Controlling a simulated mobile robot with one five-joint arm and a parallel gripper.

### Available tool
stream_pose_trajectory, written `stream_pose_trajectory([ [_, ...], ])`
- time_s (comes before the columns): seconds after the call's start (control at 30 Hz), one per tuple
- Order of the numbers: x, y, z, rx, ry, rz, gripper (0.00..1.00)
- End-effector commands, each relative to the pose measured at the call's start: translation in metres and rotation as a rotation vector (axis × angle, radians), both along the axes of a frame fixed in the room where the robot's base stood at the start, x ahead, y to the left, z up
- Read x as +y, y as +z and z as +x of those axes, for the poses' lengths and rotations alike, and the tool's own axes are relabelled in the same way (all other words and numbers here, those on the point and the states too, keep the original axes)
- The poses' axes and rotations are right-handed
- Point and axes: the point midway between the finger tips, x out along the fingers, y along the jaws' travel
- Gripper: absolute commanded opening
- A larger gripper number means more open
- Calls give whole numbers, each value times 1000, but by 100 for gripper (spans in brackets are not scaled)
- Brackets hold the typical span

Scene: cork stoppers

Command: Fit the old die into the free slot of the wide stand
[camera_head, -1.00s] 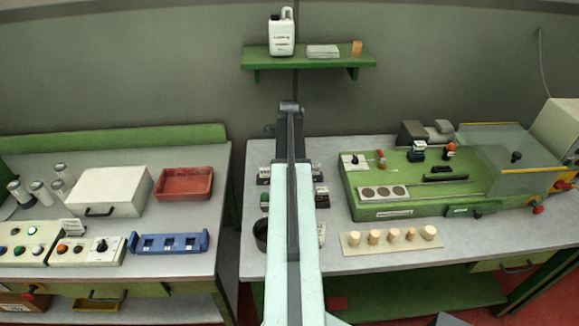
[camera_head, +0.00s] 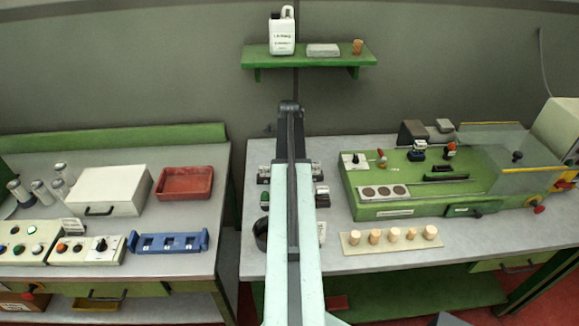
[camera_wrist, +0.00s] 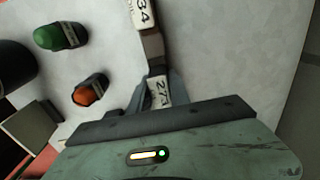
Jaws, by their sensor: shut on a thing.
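My gripper (camera_wrist: 157,86) is shut on a die with a white number label (camera_wrist: 159,92), seen in the wrist view between the grey fingers. In the head view my gripper and the held die are hidden by my arm. A wide blue stand (camera_head: 168,250) with several square openings lies at the front of the left table; whether its slots are filled is too small to tell.
In the wrist view a green-topped labelled piece (camera_wrist: 47,37), an orange-topped one (camera_wrist: 83,96) and a black cup (camera_wrist: 14,66) stand left of my gripper. Cork stoppers on a board (camera_head: 347,244) and a green machine (camera_head: 370,210) are on the right table. A gap separates the tables.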

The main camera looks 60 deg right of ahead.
Motion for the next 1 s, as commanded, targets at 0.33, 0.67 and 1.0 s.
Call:
stream_pose_trajectory([
  [0.33,0,-6,0,0,0,0,0],
  [0.67,0,-11,0,0,0,0,0],
  [1.0,0,-16,0,0,0,0,0],
])
